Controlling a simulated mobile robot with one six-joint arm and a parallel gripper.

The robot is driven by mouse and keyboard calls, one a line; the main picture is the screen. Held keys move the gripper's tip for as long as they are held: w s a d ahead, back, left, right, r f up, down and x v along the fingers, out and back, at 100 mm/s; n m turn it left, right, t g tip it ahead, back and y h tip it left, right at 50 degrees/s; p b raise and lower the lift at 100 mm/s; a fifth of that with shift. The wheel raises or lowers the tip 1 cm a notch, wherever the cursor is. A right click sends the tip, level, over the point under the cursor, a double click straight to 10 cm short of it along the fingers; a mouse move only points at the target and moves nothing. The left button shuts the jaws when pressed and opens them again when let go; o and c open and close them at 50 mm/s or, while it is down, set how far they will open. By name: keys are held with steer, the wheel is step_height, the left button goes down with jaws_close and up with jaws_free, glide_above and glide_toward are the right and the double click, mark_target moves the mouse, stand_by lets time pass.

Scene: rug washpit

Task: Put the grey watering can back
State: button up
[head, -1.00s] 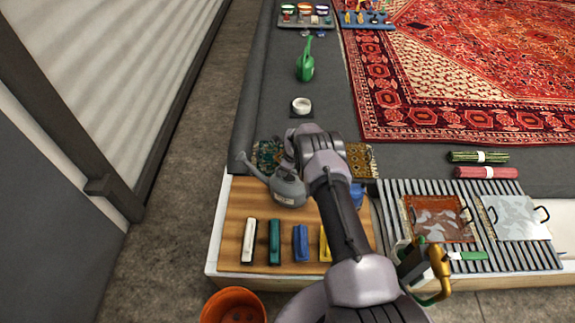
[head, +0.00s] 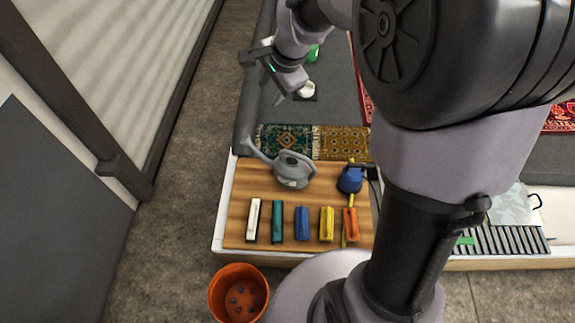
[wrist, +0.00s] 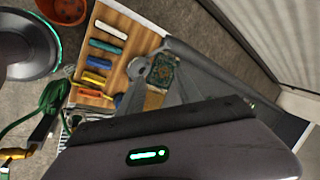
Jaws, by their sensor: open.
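The grey watering can (head: 292,168) stands upright at the back of the wooden board (head: 235,190), its long spout pointing up and to the left. My gripper (head: 276,92) is in the upper part of the head view, raised and apart from the can, open and empty. The wrist view shows the board (wrist: 118,76) beyond the grey fingers; the can is hard to make out there.
A row of coloured brushes (head: 302,222) lies in front. An orange pot (head: 238,292) is on the floor. Two small rugs (head: 340,141) lie behind.

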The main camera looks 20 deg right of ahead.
steer(key=s+a+r+n, duration=0.2)
steer(key=s+n, duration=0.1)
steer(key=s, duration=0.6)
steer(key=s+a+r+n, duration=0.2)
steer(key=s+n, duration=0.1)
steer(key=s, duration=0.5)
steer(key=s+a+r+n, duration=0.2)
steer(key=s+n, duration=0.2)
steer(key=s, duration=0.5)
steer(key=shift+s+t+y, duration=0.3)
steer(key=shift+s, duration=0.05)
